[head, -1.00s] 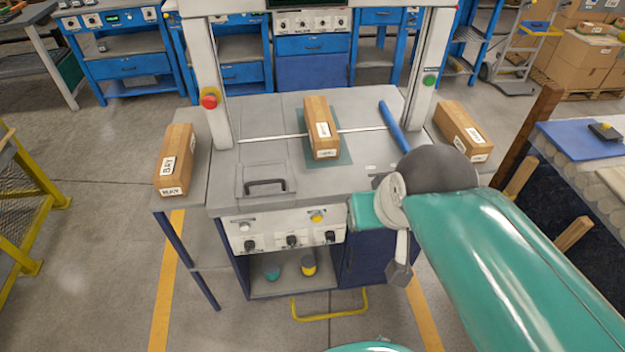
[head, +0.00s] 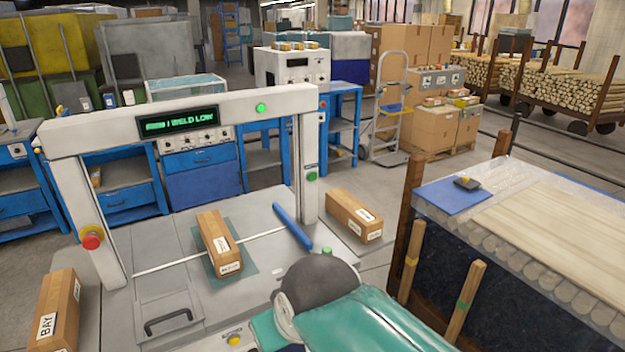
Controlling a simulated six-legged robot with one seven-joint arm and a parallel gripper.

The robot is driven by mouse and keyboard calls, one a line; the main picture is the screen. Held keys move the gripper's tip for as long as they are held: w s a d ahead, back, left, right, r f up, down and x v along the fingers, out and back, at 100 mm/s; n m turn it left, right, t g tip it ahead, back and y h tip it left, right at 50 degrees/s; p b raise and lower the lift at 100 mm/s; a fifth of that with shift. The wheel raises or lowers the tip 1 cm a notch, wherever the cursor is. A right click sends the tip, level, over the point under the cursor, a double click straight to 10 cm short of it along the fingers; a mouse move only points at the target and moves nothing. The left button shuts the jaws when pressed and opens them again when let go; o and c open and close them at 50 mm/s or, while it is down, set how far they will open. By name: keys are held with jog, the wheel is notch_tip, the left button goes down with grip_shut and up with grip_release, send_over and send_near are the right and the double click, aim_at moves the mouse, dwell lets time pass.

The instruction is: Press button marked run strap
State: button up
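The strapping machine (head: 165,316) is a grey table with a white arch (head: 85,218) over it. A yellow button (head: 235,340) shows on its front panel at the bottom edge; the label beside it is too small to read. A green button (head: 311,176) is on the right post, and a red button on a yellow base (head: 91,240) is on the left post. I cannot read "run strap" on any of them. My teal and grey arm crosses the lower middle and covers part of the front. My gripper does not show.
A long carton (head: 213,238) lies under the arch, with a blue bar (head: 293,227) beside it. Other cartons lie at right (head: 354,213) and left (head: 55,312). The lit display (head: 178,122) ends in "WELD LOW". A log rack (head: 440,227) stands close at right.

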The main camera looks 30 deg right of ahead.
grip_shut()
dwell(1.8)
